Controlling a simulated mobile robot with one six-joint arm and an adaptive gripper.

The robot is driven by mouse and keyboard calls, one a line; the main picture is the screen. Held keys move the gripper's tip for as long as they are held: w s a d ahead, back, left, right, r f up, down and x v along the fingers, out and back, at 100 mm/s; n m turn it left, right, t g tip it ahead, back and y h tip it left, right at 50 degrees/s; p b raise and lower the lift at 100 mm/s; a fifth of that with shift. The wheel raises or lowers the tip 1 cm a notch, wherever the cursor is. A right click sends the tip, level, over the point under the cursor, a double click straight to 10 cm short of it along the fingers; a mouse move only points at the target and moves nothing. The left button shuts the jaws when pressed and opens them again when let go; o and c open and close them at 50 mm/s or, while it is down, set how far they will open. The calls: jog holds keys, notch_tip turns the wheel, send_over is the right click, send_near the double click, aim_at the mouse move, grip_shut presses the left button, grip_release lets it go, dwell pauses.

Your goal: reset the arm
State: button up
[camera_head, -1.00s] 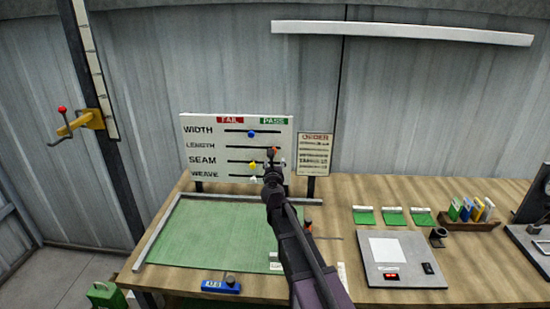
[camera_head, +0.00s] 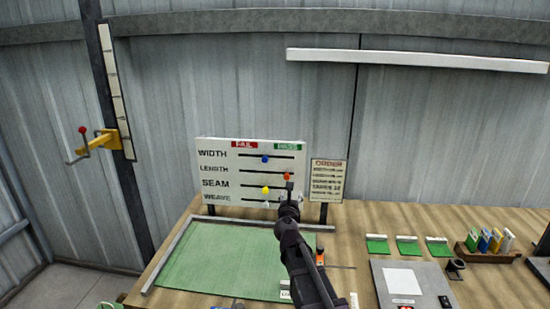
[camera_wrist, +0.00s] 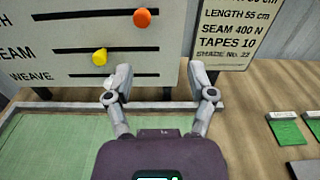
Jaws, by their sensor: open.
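My gripper (camera_head: 289,192) is in front of the lower right of the white fail/pass board (camera_head: 222,160). In the wrist view my gripper (camera_wrist: 160,82) has its two fingers spread apart with nothing between them. The board (camera_wrist: 95,12) fills the upper left of that view. Its orange knob (camera_wrist: 142,18) and yellow knob (camera_wrist: 99,57) are just left of and above the fingers, apart from them. In the head view, the blue knob (camera_head: 265,160) sits mid-slot on the width row. The pale weave knob is near my arm.
An order card (camera_head: 328,180) stands right of the board. A green mat (camera_head: 215,260) lies on the bench below. A grey scale (camera_head: 385,277), green swatches (camera_head: 407,245) and a wooden holder of coloured cards (camera_head: 487,250) are to the right. A yellow crank (camera_head: 100,142) is on the left post.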

jog(key=s+d+f+m+g+h, duration=0.4)
jog(key=s+d+f+m+g, duration=0.7)
jog(key=m, duration=1)
jog(key=s+f+m+g+y, duration=0.2)
jog(key=s+m, duration=0.2)
jog(key=s, duration=0.2)
jog(key=s+a+f+m+g+y, duration=0.1)
jog(key=s+f+m+g+y, duration=0.1)
jog(key=s+m, duration=0.2)
jog(key=s+f+m+g+y, duration=0.2)
jog(key=s+m, duration=0.3)
jog(key=s, duration=0.3)
jog(key=shift+a+f, duration=0.3)
jog(key=shift+f, duration=0.3)
jog(key=shift+s+a+m+g+y, duration=0.3)
jog(key=shift+s+a+m+y, duration=0.1)
jog(key=shift+s, duration=0.15)
jog(key=shift+c, duration=1)
